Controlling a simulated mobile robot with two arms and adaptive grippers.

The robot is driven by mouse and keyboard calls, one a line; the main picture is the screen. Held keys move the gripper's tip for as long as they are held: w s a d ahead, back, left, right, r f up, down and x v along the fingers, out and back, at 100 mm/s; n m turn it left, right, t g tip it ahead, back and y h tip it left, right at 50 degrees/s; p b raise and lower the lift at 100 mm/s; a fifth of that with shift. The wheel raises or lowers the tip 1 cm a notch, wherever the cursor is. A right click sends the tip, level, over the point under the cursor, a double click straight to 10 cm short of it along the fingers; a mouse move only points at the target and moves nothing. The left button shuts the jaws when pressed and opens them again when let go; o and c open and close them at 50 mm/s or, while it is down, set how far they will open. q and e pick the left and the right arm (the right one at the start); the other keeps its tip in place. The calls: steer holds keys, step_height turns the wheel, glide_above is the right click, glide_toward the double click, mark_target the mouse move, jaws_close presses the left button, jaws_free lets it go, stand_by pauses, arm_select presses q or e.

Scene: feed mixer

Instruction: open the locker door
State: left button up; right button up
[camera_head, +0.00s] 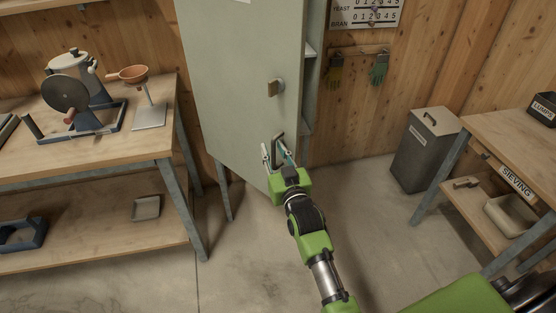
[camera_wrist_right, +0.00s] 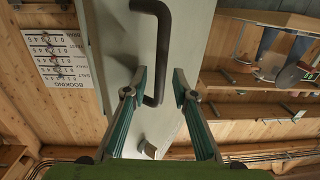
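The grey-green locker door (camera_head: 235,80) stands partly open in the head view; a gap at its right edge shows shelves in the locker (camera_head: 311,75). My left gripper is not in view.
A wooden workbench (camera_head: 150,150) with a grinder (camera_head: 75,95) stands left of the door. A grey bin (camera_head: 425,150) and a table with a sieving label (camera_head: 517,181) stand on the right. The floor (camera_head: 250,260) before the locker is clear.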

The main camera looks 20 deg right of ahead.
steer(key=s, duration=1.1)
steer(key=shift+s+a, duration=0.2)
steer(key=shift+a, duration=0.25)
